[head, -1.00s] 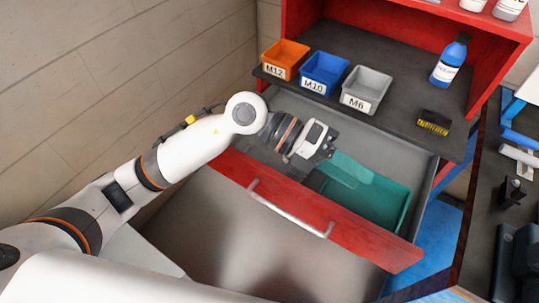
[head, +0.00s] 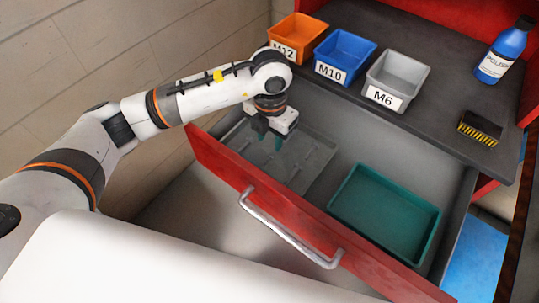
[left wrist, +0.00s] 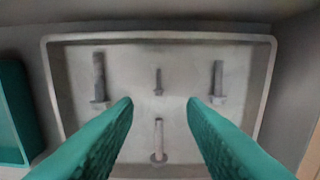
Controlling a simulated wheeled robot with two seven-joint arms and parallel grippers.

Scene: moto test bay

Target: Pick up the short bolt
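My left gripper (head: 268,136) points down over a grey tray (head: 322,165) in the open drawer. Its two teal fingers are apart, with nothing between them, also in the left wrist view (left wrist: 160,105). In that view several bolts lie apart in the tray (left wrist: 215,38). The short bolt (left wrist: 158,82) is the smallest and thinnest, dark, at the upper middle just beyond the fingertips. A brighter bolt (left wrist: 158,140) lies below it between the fingers. Larger bolts lie left (left wrist: 99,78) and right (left wrist: 217,82). My right gripper is not in view.
The red drawer front with its handle (head: 290,228) is nearest. An empty teal tray (head: 385,215) sits right of the grey tray. Bins M12 (head: 299,30), M10 (head: 345,48) and M6 (head: 396,72), a blue bottle (head: 505,50) and a brush (head: 480,128) stand on the shelf above.

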